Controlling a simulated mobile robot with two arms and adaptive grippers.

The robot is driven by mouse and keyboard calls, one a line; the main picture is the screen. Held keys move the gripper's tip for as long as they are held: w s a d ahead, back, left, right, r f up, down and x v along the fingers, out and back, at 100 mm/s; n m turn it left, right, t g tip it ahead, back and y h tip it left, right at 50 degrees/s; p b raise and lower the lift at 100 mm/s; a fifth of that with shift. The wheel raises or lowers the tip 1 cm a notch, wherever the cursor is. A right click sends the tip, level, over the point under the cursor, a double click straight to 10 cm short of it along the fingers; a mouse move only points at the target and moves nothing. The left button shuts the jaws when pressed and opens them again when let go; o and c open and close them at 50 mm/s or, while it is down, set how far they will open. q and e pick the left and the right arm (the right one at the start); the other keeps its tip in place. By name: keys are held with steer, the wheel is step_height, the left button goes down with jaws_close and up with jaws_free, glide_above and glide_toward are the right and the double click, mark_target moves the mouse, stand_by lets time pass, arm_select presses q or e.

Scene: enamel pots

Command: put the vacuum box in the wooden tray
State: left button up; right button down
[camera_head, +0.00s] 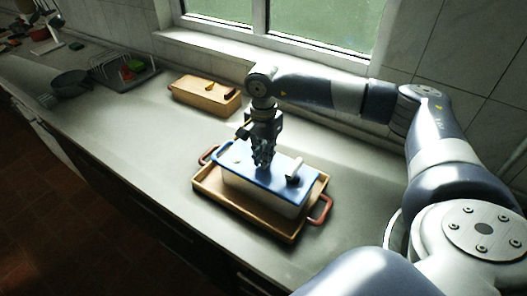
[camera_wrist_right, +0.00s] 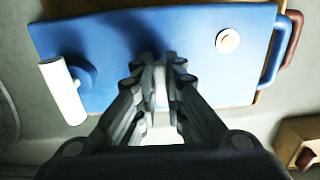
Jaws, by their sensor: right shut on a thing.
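The vacuum box has a pale body (camera_head: 262,196) and a blue lid (camera_head: 262,164) with a white valve handle and a small round button. It is within the outline of the wooden tray (camera_head: 243,225), which has red-brown end handles. I cannot tell whether its base touches the tray floor. My right gripper (camera_head: 263,164) points down at the middle of the lid and is shut on the vacuum box; the grasped part is mostly hidden by the fingers. In the right wrist view the fingertips (camera_wrist_right: 160,68) meet over the blue lid (camera_wrist_right: 110,45). My left gripper is out of view.
A wooden box (camera_head: 203,97) stands behind the tray near the window wall. A dark bowl (camera_head: 71,83) and a dish rack (camera_head: 124,70) are at the far left. The counter left of the tray is clear, and its front edge runs close by.

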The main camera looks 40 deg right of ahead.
steer(key=shift+f, duration=0.15)
steer(key=c, duration=1.7)
jaws_free()
steer(key=shift+r, duration=0.25)
steer(key=shift+r+b, duration=0.25)
steer(key=shift+b, duration=0.05)
step_height(320, 180, up, 11)
steer(key=b, duration=0.3)
steer(key=shift+r, duration=0.2)
